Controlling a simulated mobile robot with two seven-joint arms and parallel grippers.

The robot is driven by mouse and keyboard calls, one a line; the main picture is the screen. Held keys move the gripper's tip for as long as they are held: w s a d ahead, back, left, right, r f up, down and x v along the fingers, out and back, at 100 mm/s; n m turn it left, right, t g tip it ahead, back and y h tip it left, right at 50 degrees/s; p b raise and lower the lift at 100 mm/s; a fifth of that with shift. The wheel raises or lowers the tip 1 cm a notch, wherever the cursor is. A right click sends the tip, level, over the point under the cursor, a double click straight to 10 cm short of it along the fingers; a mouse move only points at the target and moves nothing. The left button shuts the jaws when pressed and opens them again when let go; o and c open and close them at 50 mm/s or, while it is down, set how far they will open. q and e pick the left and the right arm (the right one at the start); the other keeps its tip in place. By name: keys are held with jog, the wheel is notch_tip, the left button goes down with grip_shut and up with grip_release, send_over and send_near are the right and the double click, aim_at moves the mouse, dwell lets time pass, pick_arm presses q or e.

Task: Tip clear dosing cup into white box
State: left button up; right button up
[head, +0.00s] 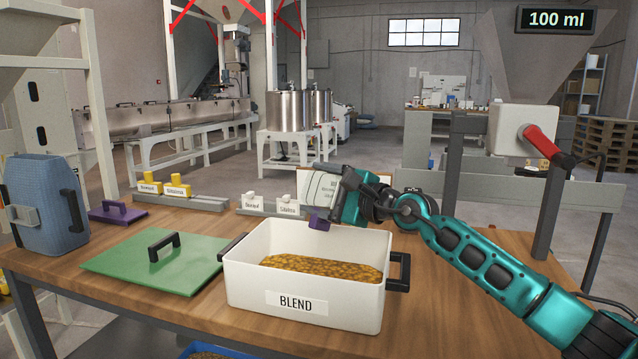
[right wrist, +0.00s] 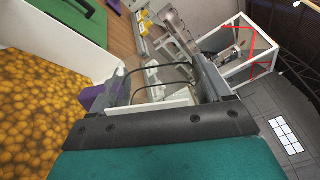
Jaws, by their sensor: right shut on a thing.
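The white box (head: 262,290), labelled BLEND, stands open on the table with a layer of yellow-brown granules (head: 320,267) inside. Its white wall and the granules (right wrist: 45,115) also show in the right wrist view. My right gripper (head: 328,208) is above the box's back rim, tilted. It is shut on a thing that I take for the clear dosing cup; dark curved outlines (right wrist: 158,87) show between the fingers. A purple block (head: 320,222) shows at the fingers. The cup's contents and exact tilt cannot be made out. My left gripper is out of view.
A green lid (head: 130,262) with a black handle lies left of the box. A purple lid (head: 118,213) and a blue container (head: 45,200) stand further left. Labelled rails (head: 185,203) line the table's back. A hopper with a red lever (head: 545,143) stands at right.

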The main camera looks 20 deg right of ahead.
jog(key=shift+d+r+m+p, duration=0.1)
jog(key=shift+r+m+p, duration=0.25)
jog(key=shift+m+p, duration=0.5)
jog(key=m+p, duration=0.1)
jog(key=m, duration=0.1)
jog(key=m+p, duration=0.1)
jog(key=m, duration=0.1)
jog(key=shift+f+p, duration=0.4)
jog(key=shift+f+m, duration=0.25)
jog(key=shift+m, duration=0.5)
jog(key=shift+f+m+p, duration=0.35)
jog(key=shift+m+p, duration=0.45)
jog(key=shift+p, duration=0.05)
jog(key=shift+f+m+p, duration=0.3)
jog(key=shift+f+m, duration=0.05)
jog(key=shift+m, duration=0.35)
pick_arm(q)
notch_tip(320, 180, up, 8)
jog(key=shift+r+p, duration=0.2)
jog(key=shift+p, duration=0.15)
pick_arm(e)
jog(key=shift+s+a+f+m, duration=0.1)
jog(key=shift+a+f+m, duration=0.1)
jog(key=shift+f+m, duration=0.4)
jog(key=shift+s+a+f+m, duration=0.15)
jog(key=shift+f+m, duration=0.15)
jog(key=shift+m, duration=0.5)
